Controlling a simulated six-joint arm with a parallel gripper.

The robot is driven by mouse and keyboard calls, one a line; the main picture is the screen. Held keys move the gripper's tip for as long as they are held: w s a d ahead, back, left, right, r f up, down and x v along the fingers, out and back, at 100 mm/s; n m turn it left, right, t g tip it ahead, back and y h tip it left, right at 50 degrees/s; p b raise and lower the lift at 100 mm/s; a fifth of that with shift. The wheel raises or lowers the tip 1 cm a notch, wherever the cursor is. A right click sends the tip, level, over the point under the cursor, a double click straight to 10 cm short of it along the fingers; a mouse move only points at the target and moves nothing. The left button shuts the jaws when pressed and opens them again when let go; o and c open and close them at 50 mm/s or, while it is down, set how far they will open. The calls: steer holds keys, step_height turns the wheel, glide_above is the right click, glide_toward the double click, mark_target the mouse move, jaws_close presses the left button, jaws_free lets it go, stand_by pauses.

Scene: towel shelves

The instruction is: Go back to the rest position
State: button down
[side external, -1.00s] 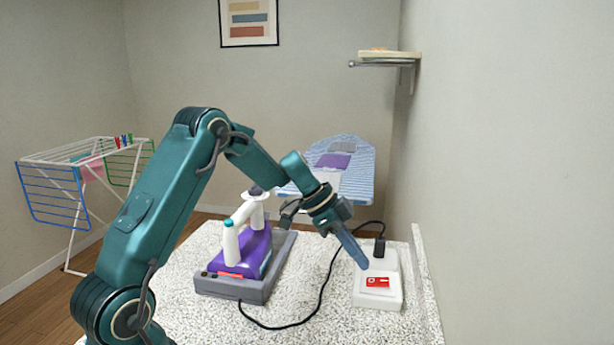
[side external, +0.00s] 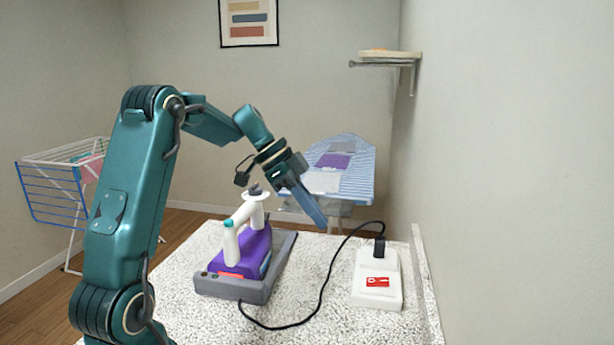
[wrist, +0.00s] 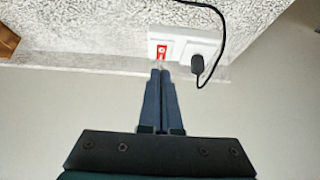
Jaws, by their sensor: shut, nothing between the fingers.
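My gripper (side external: 320,222) is shut and empty. In the side view it is raised above the table, pointing down and to the right, between the iron and the white switch box. In the wrist view my gripper (wrist: 161,72) shows its two fingers pressed together. The white switch box (side external: 377,293) has a red switch (side external: 378,282) on top and a black plug in it. The red switch also shows in the wrist view (wrist: 163,51), just past the fingertips in the picture. My fingers are apart from the box.
A purple and white iron (side external: 248,247) sits on a grey base (side external: 225,288), with a black cord (side external: 318,300) running to the plug (side external: 380,247). The speckled table (side external: 330,325) ends at a wall on the right. An ironing board (side external: 352,182) and drying rack (side external: 55,195) stand behind.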

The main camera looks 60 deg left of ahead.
steer(key=shift+d, duration=0.1)
steer(key=s+d+r+m+y, duration=0.1)
steer(key=s+d+r+m, duration=0.35)
steer(key=d, duration=0.85)
steer(key=s+f+n+y, duration=0.4)
steer(key=s+n, duration=0.9)
steer(key=shift+s+d+t, duration=0.25)
steer(key=shift+d+t, duration=0.05)
steer(key=shift+d, duration=0.15)
steer(key=shift+f, duration=0.1)
